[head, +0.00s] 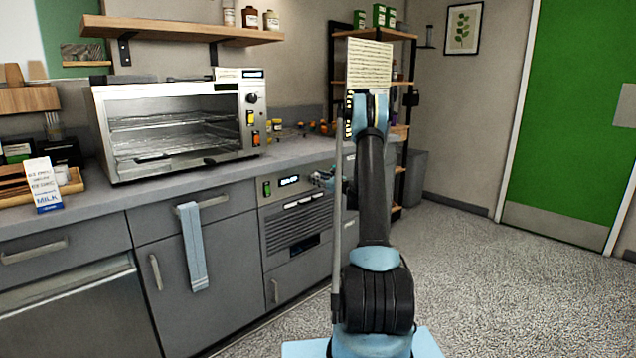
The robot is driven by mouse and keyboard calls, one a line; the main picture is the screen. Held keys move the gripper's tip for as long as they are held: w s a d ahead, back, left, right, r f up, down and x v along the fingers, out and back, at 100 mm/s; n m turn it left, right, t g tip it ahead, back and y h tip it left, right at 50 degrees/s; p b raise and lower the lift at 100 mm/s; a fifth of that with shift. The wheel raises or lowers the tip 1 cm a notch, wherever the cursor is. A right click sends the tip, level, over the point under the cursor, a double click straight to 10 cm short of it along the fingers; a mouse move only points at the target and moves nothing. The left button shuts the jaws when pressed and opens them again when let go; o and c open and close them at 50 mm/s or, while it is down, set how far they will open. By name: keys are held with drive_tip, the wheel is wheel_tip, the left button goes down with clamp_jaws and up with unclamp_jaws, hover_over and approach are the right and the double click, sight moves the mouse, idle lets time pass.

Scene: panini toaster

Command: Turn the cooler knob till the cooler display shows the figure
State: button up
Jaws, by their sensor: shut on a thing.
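The cooler (300,226) is a grey unit built into the lower cabinets, with a vented front. Its small dark display (289,181) is lit with pale characters, too small to read surely. A green element sits left of the display. My gripper (323,179) is at the upper right of the cooler front, right of the display. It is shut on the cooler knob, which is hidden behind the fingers. My arm rises in front of the cooler's right side and covers part of the cabinets there.
A toaster oven (178,125) stands on the counter (215,172) above. A towel (193,245) hangs on the cabinet handle to the left. A milk carton (43,185) stands at far left. A tall shelf is behind my arm. Floor (500,265) at the right is clear.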

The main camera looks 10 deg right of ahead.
drive_tip(key=n, duration=1.3)
drive_tip(key=shift+s, duration=0.1)
drive_tip(key=shift+n, duration=0.3)
drive_tip(key=o, duration=1.1)
drive_tip(key=shift+c, duration=0.2)
drive_tip(key=shift+d, duration=0.1)
drive_tip(key=v, duration=1.1)
drive_tip(key=shift+s+d, duration=0.25)
